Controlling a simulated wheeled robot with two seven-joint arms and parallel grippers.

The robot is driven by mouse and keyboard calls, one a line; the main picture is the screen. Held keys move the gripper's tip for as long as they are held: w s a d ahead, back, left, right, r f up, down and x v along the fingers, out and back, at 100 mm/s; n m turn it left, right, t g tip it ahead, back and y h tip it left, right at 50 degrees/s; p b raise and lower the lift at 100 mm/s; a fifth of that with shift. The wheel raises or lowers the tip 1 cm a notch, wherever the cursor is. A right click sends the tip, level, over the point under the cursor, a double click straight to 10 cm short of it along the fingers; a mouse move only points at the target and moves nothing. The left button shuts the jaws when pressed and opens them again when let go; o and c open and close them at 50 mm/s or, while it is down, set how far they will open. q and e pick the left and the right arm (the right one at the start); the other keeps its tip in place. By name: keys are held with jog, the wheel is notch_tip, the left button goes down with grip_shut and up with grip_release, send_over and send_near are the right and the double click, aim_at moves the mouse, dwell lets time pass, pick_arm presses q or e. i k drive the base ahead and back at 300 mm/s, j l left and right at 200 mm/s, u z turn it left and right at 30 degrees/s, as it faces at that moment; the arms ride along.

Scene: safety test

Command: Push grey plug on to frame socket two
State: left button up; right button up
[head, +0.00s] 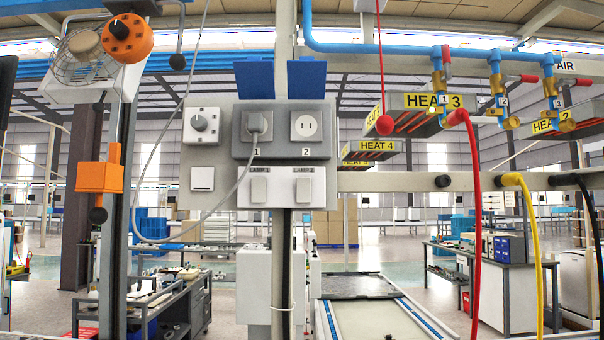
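The grey plug (256,122) sits in frame socket one, above the label "1", on the left side of the dark grey socket plate (281,148). Its thin grey cord (232,192) hangs down, loops to the left and rises past the panel. Socket two (306,126), above the label "2", is a round white face with slots and has nothing in it. Blue flaps (307,79) stand raised above both sockets. Neither of my grippers shows in the head view.
A dial (200,124), a small switch (202,178) and two lamp switches (281,192) surround the sockets. An orange knob (127,38) and orange box (101,176) are at left. A red ball (385,125) hangs at right, near red (474,200) and yellow (535,230) hoses.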

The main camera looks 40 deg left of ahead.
aim_at(255, 121)
jog(key=u, duration=1.4)
